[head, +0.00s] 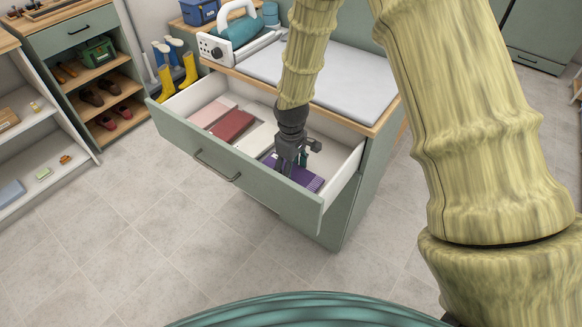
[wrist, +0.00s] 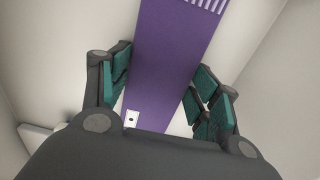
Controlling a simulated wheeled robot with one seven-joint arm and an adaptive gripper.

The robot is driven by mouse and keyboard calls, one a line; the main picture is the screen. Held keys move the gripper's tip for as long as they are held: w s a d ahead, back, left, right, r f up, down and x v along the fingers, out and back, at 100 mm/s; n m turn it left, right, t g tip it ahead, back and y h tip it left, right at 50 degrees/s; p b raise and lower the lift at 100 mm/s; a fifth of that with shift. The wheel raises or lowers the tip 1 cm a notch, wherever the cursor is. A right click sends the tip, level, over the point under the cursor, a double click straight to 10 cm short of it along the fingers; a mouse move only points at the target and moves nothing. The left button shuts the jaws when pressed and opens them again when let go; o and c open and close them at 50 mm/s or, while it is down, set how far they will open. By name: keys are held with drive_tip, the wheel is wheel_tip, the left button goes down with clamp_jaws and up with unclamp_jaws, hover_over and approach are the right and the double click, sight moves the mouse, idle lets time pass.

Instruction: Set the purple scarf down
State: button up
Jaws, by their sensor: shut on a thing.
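The purple scarf (head: 308,181) is a flat folded strip at the right end of the open drawer (head: 240,178). In the wrist view the scarf (wrist: 172,55) runs between my fingers, with pale stripes at its far end and a small white tag near my palm. My gripper (head: 287,168) points down into the drawer; in the wrist view my gripper (wrist: 163,90) has its teal-padded fingers on either side of the scarf, shut on it. I cannot tell whether the scarf rests fully on the drawer floor.
A red folded cloth (head: 231,126), a pink one (head: 212,112) and a pale one (head: 256,138) lie left of the scarf in the drawer. The drawer's front panel (head: 215,165) and side walls stand close around my gripper. An ironing-type machine (head: 235,35) sits on the counter above.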

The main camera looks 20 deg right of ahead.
drive_tip(key=shift+f, duration=0.1)
drive_tip(key=o, duration=1)
wheel_tip(320, 180, up, 12)
drive_tip(key=shift+r+b, duration=0.15)
drive_tip(key=shift+b, duration=0.35)
